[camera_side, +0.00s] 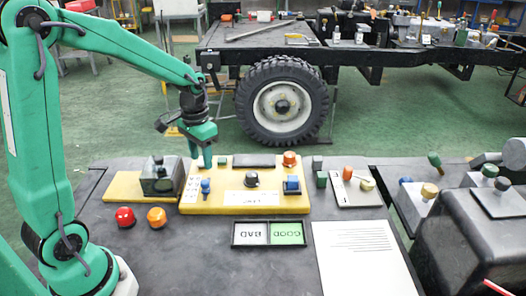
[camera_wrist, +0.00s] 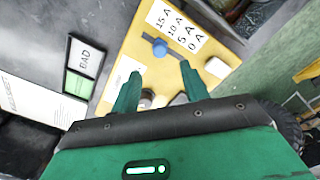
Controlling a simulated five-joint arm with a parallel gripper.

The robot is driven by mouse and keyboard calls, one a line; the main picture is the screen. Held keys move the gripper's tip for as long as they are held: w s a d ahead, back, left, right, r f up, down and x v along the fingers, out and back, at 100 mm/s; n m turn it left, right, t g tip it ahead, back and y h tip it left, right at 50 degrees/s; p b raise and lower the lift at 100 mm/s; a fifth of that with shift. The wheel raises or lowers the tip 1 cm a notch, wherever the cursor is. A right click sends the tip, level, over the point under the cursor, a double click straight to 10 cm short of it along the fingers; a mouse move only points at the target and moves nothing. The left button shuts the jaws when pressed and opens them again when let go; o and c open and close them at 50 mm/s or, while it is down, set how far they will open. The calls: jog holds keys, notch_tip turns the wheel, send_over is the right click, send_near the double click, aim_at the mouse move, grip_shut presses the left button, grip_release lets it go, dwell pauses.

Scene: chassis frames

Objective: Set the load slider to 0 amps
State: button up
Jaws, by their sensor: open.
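The load slider's blue knob (camera_wrist: 160,48) stands in a dark slot on the yellow panel (camera_wrist: 118,60). A white label (camera_wrist: 178,30) beside the slot reads 15 A, 10 A, 5 and 0 A. The knob is mid-slot, around the 10 and 5 marks; I cannot tell exactly. In the side view the blue knob (camera_side: 205,186) is at the panel's left part. My gripper (camera_side: 208,158) is above the panel's back left edge, apart from the knob. In the wrist view my gripper (camera_wrist: 160,70) is open and empty, with the knob just beyond its fingertips.
The panel (camera_side: 230,204) also carries a black knob (camera_side: 251,179), an orange knob (camera_side: 289,158) and a blue button (camera_side: 292,184). A grey-black box (camera_side: 161,177) stands left of it. Red (camera_side: 125,217) and orange (camera_side: 156,217) buttons and a GOOD/BAD tray (camera_side: 270,245) lie in front.

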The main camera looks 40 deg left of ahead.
aim_at(205, 181)
jog(key=shift+f, duration=3.85)
grip_shut()
